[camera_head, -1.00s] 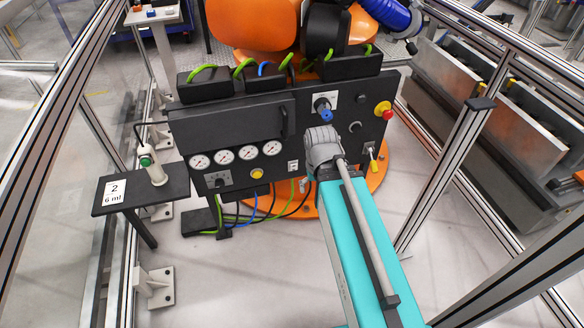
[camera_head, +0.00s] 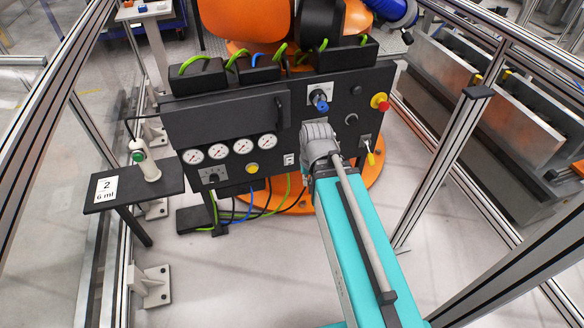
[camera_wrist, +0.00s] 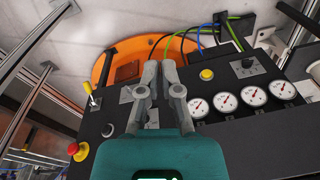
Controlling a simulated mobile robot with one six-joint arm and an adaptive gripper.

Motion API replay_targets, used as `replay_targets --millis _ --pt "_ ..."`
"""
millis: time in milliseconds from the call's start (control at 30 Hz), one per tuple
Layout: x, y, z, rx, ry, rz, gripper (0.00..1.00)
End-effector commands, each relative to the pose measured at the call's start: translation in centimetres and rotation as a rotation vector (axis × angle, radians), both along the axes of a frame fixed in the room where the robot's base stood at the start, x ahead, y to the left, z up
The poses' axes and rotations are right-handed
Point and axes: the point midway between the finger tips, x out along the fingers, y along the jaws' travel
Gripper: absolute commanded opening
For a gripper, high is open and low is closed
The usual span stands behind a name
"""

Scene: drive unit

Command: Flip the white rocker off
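The white rocker (camera_head: 288,159) is a small switch on a light plate on the front of the black panel (camera_head: 225,124), right of the yellow button (camera_head: 251,168). Its position, on or off, is too small to read. My gripper (camera_head: 318,130) is in front of the panel, right of the rocker and a little higher in the head view. In the wrist view, my gripper (camera_wrist: 160,64) points at the panel with its two grey fingers close together and nothing seen between them. I cannot make out the rocker there; the fingers seem to cover it.
Gauges (camera_head: 218,151) line the panel left of the rocker. A blue knob (camera_head: 319,102), a red emergency stop (camera_head: 380,102) and a yellow-tipped toggle (camera_head: 369,155) are to the right. A side shelf (camera_head: 133,186) juts out at left. Metal frame posts (camera_head: 444,165) stand on both sides.

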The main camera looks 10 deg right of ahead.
Motion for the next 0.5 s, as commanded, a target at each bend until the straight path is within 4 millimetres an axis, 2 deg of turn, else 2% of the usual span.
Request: replay_targets --millis 33,500 --pt "0.5 0.1 -1.4 0.012 -0.014 -0.028 0.0" --pt "4.6 1.4 -7.1 0.17 -0.15 -0.343 0.0"
